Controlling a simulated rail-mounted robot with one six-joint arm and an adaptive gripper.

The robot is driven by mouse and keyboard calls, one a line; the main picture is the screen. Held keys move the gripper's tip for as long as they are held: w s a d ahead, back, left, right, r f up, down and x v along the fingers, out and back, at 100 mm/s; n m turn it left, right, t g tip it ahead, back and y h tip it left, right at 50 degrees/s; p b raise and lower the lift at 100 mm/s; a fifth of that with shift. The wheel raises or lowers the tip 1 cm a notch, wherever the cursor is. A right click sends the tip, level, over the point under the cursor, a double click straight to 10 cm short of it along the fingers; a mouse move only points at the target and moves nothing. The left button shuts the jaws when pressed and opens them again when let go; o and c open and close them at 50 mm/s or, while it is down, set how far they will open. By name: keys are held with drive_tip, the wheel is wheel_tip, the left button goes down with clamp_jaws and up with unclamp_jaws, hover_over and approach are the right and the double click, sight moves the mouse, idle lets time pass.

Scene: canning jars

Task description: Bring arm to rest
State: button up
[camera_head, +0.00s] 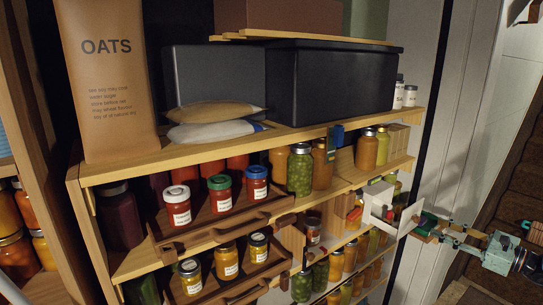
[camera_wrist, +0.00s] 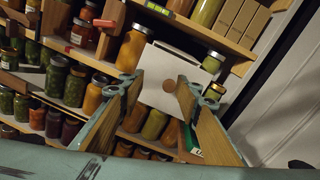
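My gripper (camera_head: 422,226) is at the right of the head view, beside the right end of the jar shelves. In the wrist view its two wood-coloured fingers (camera_wrist: 160,115) stand wide apart, with nothing visible held between them. A white box-like piece with a flat panel (camera_head: 378,200) is at the shelf end close to the fingertips. In the wrist view the white panel (camera_wrist: 165,70) with a round brown spot lies beyond the fingers. I cannot tell whether the fingers touch it.
Shelves hold many jars, including three labelled jars (camera_head: 220,192) on a pull-out tray and green jars (camera_head: 300,170). A black bin (camera_head: 345,85) and an oats bag (camera_head: 108,85) stand on top. A pale wall (camera_head: 465,110) is right of the shelves.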

drive_tip(key=s+a+r+n+g+y, duration=0.1)
drive_tip(key=s+a+r+n+g, duration=0.15)
drive_tip(key=a+r, duration=0.6)
drive_tip(key=s+a+r+n+g, duration=0.1)
drive_tip(key=a+r+n+g, duration=0.3)
drive_tip(key=a, duration=0.9)
drive_tip(key=s+a+r+n+g+y, duration=0.1)
drive_tip(key=s+a+r+n+g, duration=0.15)
drive_tip(key=a+r, duration=0.6)
drive_tip(key=s+a+r+n+g+h, duration=0.2)
drive_tip(key=s+a+r+n, duration=0.1)
drive_tip(key=s+a, duration=0.45)
drive_tip(key=s+a+r+n+g+h, duration=0.2)
drive_tip(key=s+a+n, duration=0.1)
drive_tip(key=s+a, duration=0.5)
drive_tip(key=s+a+r+n+h, duration=0.2)
drive_tip(key=s+a+n, duration=0.15)
drive_tip(key=s, duration=0.55)
drive_tip(key=s+a+r+n+h, duration=0.1)
drive_tip(key=s+a+n+h, duration=0.25)
drive_tip(key=s, duration=0.55)
drive_tip(key=s+d+n+t+h, duration=0.1)
drive_tip(key=s+n+t+h, duration=0.1)
drive_tip(key=s, duration=1)
drive_tip(key=shift+d+r+n, duration=0.15)
drive_tip(key=shift+d+n, duration=0.05)
drive_tip(key=shift+n, duration=0.7)
drive_tip(key=shift+d, duration=0.1)
